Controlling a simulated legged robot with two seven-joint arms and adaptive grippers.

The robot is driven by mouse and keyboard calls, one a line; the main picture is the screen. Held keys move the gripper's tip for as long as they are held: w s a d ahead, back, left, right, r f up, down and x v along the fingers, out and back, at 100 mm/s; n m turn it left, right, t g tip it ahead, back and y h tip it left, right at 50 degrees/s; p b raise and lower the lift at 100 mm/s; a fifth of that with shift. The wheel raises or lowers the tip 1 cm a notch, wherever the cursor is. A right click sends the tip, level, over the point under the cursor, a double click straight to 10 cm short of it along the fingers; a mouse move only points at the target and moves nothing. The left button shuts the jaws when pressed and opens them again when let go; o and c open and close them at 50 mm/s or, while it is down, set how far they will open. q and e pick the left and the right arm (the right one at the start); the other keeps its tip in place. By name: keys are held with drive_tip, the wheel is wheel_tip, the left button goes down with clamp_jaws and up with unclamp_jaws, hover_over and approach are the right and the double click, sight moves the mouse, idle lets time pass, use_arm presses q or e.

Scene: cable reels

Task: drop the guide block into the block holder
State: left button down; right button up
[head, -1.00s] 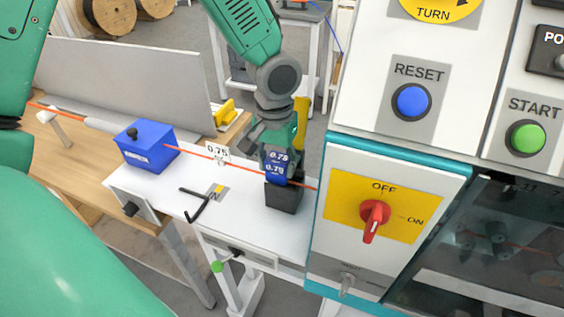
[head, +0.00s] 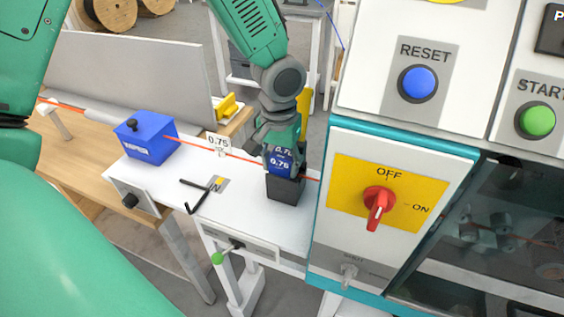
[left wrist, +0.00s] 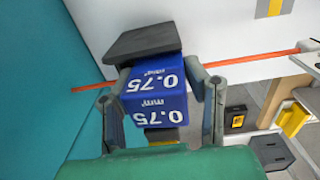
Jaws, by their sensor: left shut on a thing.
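The guide block (head: 281,161) is blue with white 0.75 labels. My left gripper (head: 280,152) is shut on it, coming down from above. The block holder (head: 285,188) is a dark box on the white table, right under the block. In the left wrist view the block (left wrist: 155,98) sits between the two fingers (left wrist: 155,88), and the dark holder (left wrist: 142,40) lies just past it. The block's lower end meets or overlaps the holder's mouth; I cannot tell how far it is inside. My right gripper is not in view.
An orange cable (head: 235,155) runs past the holder. A blue box (head: 146,138), a 0.75 tag (head: 218,143) and a black hex key (head: 193,195) are on the left. The control cabinet (head: 392,195) stands close on the right.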

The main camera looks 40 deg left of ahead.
sight(278, 152)
use_arm(q)
drive_tip(key=shift+s+a+f, duration=0.1)
drive_tip(key=shift+s+f, duration=0.1)
drive_tip(key=shift+f, duration=0.05)
drive_tip(key=c, duration=0.8)
unclamp_jaws()
drive_tip(key=shift+w+a, duration=0.15)
drive_tip(key=shift+w, duration=0.1)
drive_tip(key=shift+a+r, duration=0.1)
drive_tip(key=shift+r, duration=0.15)
wheel_tip(278, 152, up, 10)
drive_tip(key=shift+r, duration=0.65)
